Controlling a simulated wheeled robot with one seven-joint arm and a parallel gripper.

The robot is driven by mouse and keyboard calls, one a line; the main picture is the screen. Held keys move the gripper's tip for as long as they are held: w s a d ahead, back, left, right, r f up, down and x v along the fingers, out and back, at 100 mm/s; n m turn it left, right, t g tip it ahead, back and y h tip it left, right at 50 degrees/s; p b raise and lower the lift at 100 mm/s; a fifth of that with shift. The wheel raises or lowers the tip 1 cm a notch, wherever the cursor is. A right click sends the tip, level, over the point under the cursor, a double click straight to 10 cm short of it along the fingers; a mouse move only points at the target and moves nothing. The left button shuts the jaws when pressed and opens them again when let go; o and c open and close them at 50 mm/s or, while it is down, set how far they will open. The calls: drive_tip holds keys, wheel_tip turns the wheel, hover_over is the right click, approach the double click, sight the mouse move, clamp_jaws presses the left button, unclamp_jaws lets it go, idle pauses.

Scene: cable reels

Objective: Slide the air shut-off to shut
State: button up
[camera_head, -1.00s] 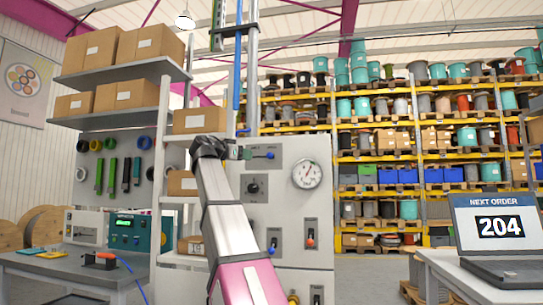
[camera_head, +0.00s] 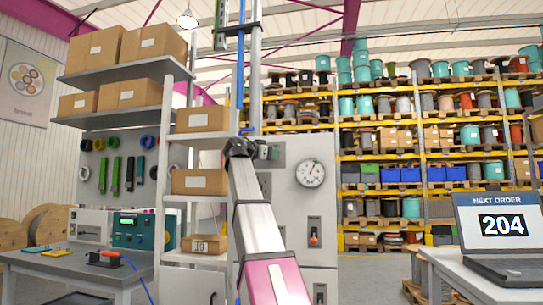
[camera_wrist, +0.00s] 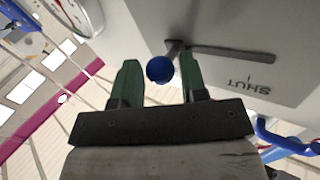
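The air shut-off is a slider with a blue ball knob (camera_wrist: 160,69) on a dark stem, in a straight slot (camera_wrist: 230,54) in a pale plate. In the wrist view the knob is at the slot's left end, and the word SHUT (camera_wrist: 250,86) appears upside down near the right end. My gripper (camera_wrist: 160,82) has two green fingers, open, with the knob between their tips; the wrist view shows no clear grip on it. In the head view my gripper (camera_head: 268,152) is at the upper left of the grey panel (camera_head: 300,225) and hides the knob.
A round gauge (camera_head: 311,173) is right of my gripper on the panel, and a switch with an orange knob (camera_head: 314,240) is below. Shelves with cardboard boxes (camera_head: 200,182) stand close on the left. A laptop (camera_head: 498,235) is on a table at right.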

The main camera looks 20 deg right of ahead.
drive_tip(key=shift+d, duration=0.1)
clamp_jaws()
drive_tip(key=w+a, duration=0.4)
drive_tip(key=a, duration=0.2)
drive_tip(key=shift+w, duration=0.15)
unclamp_jaws()
drive_tip(key=shift+a, duration=0.15)
drive_tip(key=v, duration=1)
drive_tip(key=shift+a, duration=0.35)
